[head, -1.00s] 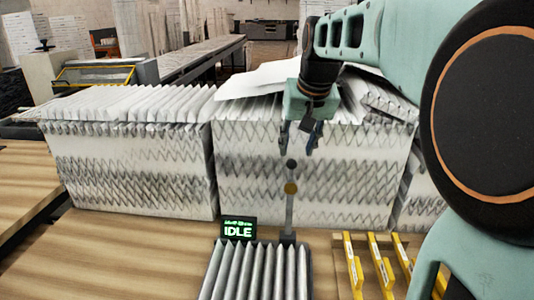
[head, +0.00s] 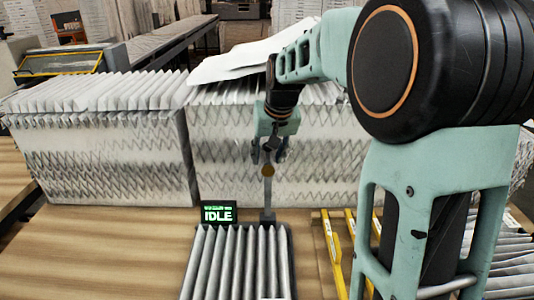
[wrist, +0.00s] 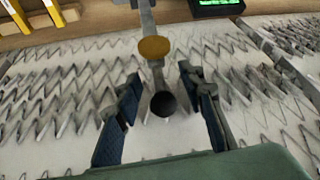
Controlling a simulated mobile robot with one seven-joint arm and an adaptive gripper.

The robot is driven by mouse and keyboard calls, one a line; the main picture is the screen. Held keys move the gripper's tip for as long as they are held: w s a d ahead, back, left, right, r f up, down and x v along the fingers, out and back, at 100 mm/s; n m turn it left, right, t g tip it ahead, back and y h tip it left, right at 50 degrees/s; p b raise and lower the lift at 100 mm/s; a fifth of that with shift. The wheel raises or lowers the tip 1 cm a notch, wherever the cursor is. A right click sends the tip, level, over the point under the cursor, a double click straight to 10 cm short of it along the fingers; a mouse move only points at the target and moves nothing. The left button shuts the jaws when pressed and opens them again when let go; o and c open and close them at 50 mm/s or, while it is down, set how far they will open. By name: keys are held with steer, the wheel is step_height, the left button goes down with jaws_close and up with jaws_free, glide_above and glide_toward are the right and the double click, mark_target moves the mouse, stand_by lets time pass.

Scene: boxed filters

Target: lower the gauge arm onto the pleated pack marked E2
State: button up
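The gauge arm (head: 268,196) stands upright behind a grey pleated pack (head: 236,264) in a dark tray. It carries a brass disc (head: 267,171), also seen in the wrist view (wrist: 155,47). In the wrist view its dark round knob (wrist: 163,104) appears between the fingers of my gripper (wrist: 160,82), with gaps on both sides. My gripper is open; in the head view (head: 268,155) it hides the knob. A small display (head: 219,214) reading IDLE stands beside the gauge arm's foot. I can read no E2 mark on any pack.
Tall stacks of white pleated filters (head: 105,160) stand behind the gauge. Yellow bars (head: 331,250) and more grey pleats (head: 512,270) lie to the right, partly behind my arm. The wooden table (head: 110,255) is clear at left.

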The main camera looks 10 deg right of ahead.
steer(key=shift+c, duration=0.3)
jaws_close()
steer(key=shift+f+b, duration=0.1)
steer(key=shift+b, duration=0.2)
